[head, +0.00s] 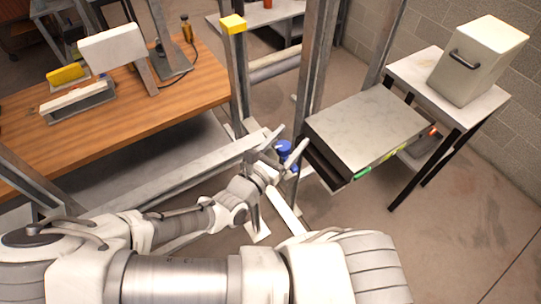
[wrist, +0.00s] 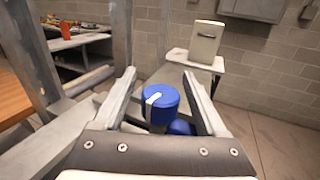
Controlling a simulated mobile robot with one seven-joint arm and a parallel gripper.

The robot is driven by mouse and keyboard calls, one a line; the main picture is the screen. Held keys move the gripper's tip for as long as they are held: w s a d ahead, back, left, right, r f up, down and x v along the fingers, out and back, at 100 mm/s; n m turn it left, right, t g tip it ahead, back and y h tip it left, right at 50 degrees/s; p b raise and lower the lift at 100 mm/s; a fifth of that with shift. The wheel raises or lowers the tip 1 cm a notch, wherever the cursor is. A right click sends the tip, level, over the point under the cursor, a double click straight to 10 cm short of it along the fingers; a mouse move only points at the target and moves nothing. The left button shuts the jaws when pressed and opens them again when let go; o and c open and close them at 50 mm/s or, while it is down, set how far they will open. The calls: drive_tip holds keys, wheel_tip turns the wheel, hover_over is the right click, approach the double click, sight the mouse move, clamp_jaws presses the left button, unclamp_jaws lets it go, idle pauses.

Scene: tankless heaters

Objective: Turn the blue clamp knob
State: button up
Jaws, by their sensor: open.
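The blue clamp knob (wrist: 161,104) is a short blue cylinder with a pale stripe on its top and side. In the wrist view it sits between the two open fingers of my gripper (wrist: 163,97), with a gap on each side. A second blue part (wrist: 181,128) shows just below and to its right. In the head view the blue knob (head: 284,147) is by the metal frame, partly hidden by my gripper (head: 285,143), whose fingers are spread around it. I cannot tell whether either finger touches it.
A grey metal box (head: 368,125) stands right of the knob, close to my gripper. Upright metal posts (head: 318,60) rise behind it. A wooden workbench (head: 130,125) is at the left. A white side table (head: 485,105) carries a cream box (head: 478,62). Floor at the lower right is clear.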

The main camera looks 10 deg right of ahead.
drive_tip(key=b+v, duration=0.2)
drive_tip(key=v, duration=1.5)
drive_tip(key=shift+d, duration=0.15)
drive_tip(key=d+r+m+g+y, duration=0.2)
drive_tip(key=d+r+m+y, duration=0.1)
drive_tip(key=r+m, duration=0.3)
drive_tip(key=s+d+r+m+g+y+b, duration=0.1)
drive_tip(key=d+r+m+y, duration=0.3)
drive_tip(key=m, duration=0.7)
drive_tip(key=d+r+m+g+y, duration=0.3)
drive_tip(key=r+m+y, duration=0.3)
drive_tip(key=r+m, duration=0.3)
drive_tip(key=shift+s+d+y, duration=0.35)
drive_tip(key=shift+s+y, duration=0.05)
